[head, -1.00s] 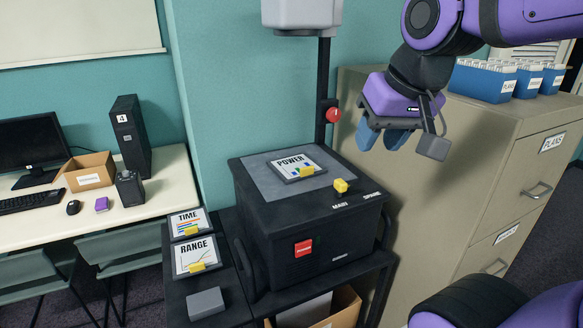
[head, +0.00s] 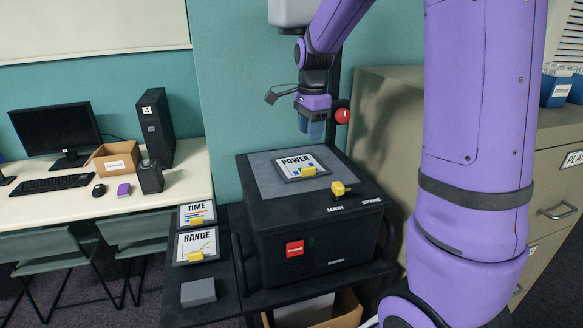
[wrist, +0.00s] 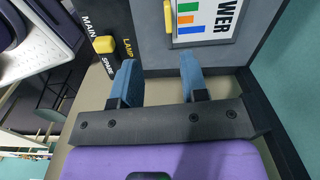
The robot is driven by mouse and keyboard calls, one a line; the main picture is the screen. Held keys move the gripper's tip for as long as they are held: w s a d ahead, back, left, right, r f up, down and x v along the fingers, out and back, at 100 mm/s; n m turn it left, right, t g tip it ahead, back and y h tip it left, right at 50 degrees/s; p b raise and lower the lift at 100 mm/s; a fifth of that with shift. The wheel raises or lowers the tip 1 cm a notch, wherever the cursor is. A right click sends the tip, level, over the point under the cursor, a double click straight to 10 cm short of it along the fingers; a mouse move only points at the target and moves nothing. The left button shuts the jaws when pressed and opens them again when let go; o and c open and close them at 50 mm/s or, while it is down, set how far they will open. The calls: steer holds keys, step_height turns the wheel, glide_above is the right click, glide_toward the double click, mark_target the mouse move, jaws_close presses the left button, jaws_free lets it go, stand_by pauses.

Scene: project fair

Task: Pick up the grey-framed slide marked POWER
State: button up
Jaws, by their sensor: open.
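The grey-framed slide marked POWER (head: 301,167) lies flat on the grey top plate of the black projector box, with a yellow tab on its front edge. In the wrist view the slide (wrist: 204,22) shows partly, cut off by the top edge, beyond the fingertips. My gripper (head: 310,134) is above the back of the box, behind and a little right of the slide in the head view. Its two blue fingers (wrist: 158,70) are apart with nothing between them, and they do not reach the slide.
Slides marked TIME (head: 197,212) and RANGE (head: 196,246) lie on the side shelf with a grey block (head: 198,292). A yellow knob (head: 339,188) sits on the box's right front. A dark post with a red button (head: 343,116) stands behind. A filing cabinet (head: 386,88) is at right.

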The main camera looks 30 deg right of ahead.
steer(key=w+f, duration=0.1)
glide_above(307, 168)
steer(key=shift+m, duration=0.4)
step_height(307, 168, down, 6)
steer(key=shift+d+r, duration=0.1)
steer(key=shift+r, duration=0.1)
steer(key=shift+d+f, duration=0.15)
steer(key=shift+f, duration=1.2)
steer(key=shift+d+f, duration=0.1)
steer(key=shift+f, duration=1.25)
jaws_close()
